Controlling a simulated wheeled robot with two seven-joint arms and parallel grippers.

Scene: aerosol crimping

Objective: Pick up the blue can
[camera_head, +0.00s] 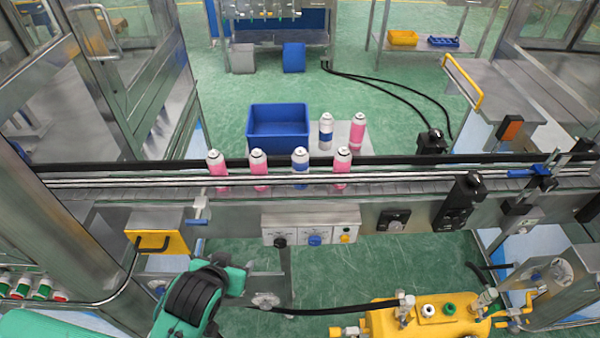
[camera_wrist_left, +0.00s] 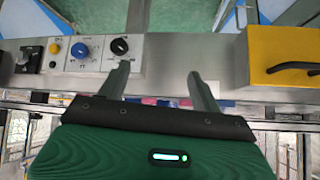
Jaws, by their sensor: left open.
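A white can with a blue band (camera_head: 300,168) stands upright on the conveyor, between pink-banded cans (camera_head: 260,170) and (camera_head: 342,168). Another pink-banded can (camera_head: 217,170) stands at the left of the row. A second blue-banded can (camera_head: 326,132) and a pink one (camera_head: 357,132) stand on a plate behind the conveyor. My left gripper (camera_wrist_left: 158,84) is open and empty in the left wrist view, in front of the conveyor's panel. Small pink and blue patches show between its fingers, too small to identify. In the head view, my green left wrist is low and left of the cans. My right gripper is not in view.
Metal rails (camera_head: 400,177) run along the conveyor. A control box (camera_head: 312,228) with knobs and a yellow box with a black handle (camera_head: 158,241) are on its front side. A blue bin (camera_head: 278,128) stands behind. A yellow machine (camera_head: 425,318) fills the lower right.

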